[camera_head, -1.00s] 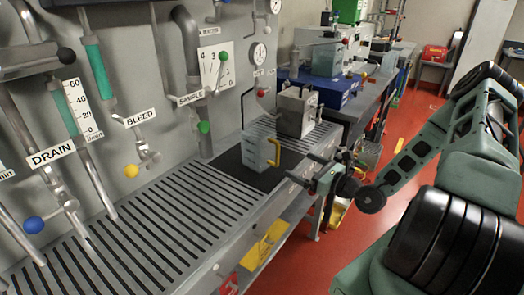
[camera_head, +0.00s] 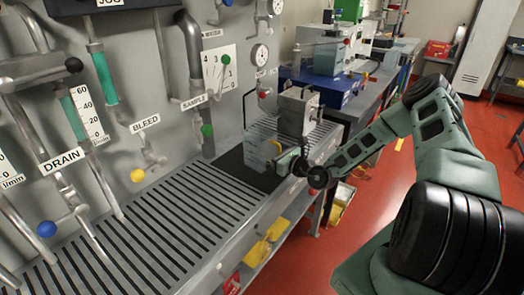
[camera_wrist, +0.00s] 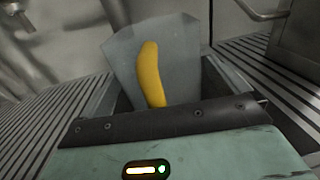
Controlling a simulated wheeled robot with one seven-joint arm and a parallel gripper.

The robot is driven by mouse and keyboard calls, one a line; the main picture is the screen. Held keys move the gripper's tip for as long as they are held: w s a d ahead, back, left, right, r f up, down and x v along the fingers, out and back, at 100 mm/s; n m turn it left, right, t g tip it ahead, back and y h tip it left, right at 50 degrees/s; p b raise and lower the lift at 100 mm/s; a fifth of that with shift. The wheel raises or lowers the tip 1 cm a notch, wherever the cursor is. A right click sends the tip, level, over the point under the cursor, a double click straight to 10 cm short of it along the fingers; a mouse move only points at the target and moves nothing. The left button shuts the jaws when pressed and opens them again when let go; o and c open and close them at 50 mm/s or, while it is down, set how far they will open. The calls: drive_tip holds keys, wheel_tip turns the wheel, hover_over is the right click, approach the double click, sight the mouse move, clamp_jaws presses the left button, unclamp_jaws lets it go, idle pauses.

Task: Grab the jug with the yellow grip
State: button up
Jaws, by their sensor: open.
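The jug (camera_head: 256,152) is a translucent grey pitcher with a yellow grip, standing on a dark mat on the slatted bench. In the wrist view, the jug (camera_wrist: 188,62) fills the middle, its yellow grip (camera_wrist: 151,76) facing my camera. My gripper (camera_head: 278,161) is at the jug's right side, at the grip, which it largely hides in the head view. In the wrist view, my open fingers lie to the left and right of the grip. I cannot tell whether they touch the jug.
A grey metal box (camera_head: 297,110) stands just behind the jug on the bench. A wall panel with pipes, valves and gauges rises along the left. A blue case (camera_head: 332,90) lies farther back. The slatted bench in front of the jug (camera_head: 150,232) is clear.

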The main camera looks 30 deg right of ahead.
drive_tip(key=shift+w+a, duration=0.1)
drive_tip(key=shift+w, duration=0.15)
drive_tip(key=c, duration=0.9)
drive_tip(key=shift+c, duration=0.2)
